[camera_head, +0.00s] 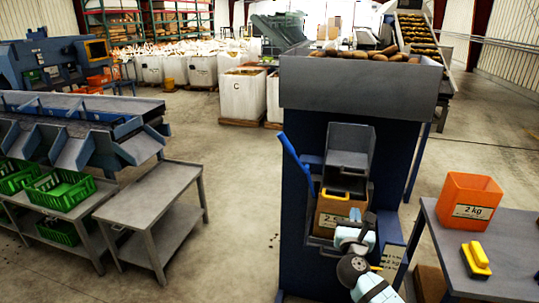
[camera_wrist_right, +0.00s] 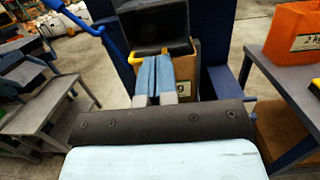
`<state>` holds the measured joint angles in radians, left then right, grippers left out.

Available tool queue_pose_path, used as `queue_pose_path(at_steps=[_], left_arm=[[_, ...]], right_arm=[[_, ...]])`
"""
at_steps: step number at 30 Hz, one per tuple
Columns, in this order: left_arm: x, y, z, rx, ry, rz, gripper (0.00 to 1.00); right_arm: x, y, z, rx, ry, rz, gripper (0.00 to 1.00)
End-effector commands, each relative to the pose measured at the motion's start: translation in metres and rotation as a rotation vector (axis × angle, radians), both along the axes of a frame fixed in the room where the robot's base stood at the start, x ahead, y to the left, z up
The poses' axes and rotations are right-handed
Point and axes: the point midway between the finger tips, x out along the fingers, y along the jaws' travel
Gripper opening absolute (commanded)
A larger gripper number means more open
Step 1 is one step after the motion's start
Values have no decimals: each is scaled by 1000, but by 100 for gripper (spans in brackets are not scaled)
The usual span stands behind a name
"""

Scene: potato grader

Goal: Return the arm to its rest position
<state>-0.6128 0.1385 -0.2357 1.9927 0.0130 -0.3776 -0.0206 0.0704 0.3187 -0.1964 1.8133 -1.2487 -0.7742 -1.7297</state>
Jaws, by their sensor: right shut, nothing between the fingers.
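My right arm reaches in from the bottom of the head view, in front of the blue grader (camera_head: 300,225). My right gripper (camera_head: 355,215) is shut and empty, in front of a brown container (camera_head: 333,207) with a white label below the grey chute (camera_head: 350,147). In the right wrist view the two blue fingers (camera_wrist_right: 155,62) lie together and cover part of the brown container (camera_wrist_right: 183,65); whether they touch it I cannot tell. My left gripper is not in view.
A blue lever (camera_head: 296,162) sticks up left of the chute. At right a grey table (camera_head: 510,255) bears an orange "2 kg" bin (camera_head: 468,203) and a yellow-and-black object (camera_head: 475,260). A grey two-tier table (camera_head: 155,200) stands left. The floor between is clear.

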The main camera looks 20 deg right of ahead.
Motion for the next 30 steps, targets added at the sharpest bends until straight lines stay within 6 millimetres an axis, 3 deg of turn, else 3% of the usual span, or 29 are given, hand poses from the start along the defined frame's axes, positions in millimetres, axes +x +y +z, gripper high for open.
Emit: queue_pose_path(at_steps=[4,7,11,12,16,18,22,26,30], left_arm=[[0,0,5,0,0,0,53],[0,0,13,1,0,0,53],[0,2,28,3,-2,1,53],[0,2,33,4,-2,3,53],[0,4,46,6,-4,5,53],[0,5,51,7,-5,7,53],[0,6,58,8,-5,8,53],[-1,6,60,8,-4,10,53],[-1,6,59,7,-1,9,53]], right_arm=[[-8,8,-18,117,6,42,0],[-30,27,-55,404,12,122,0],[-85,71,-117,1022,8,187,0],[-106,86,-134,1236,1,178,0],[-177,133,-172,1912,-61,40,0],[-211,155,-181,2226,-118,-86,0],[-260,182,-187,2653,-241,-337,0],[-284,196,-188,2867,-336,-512,0],[-290,199,-188,2930,-371,-568,0]])
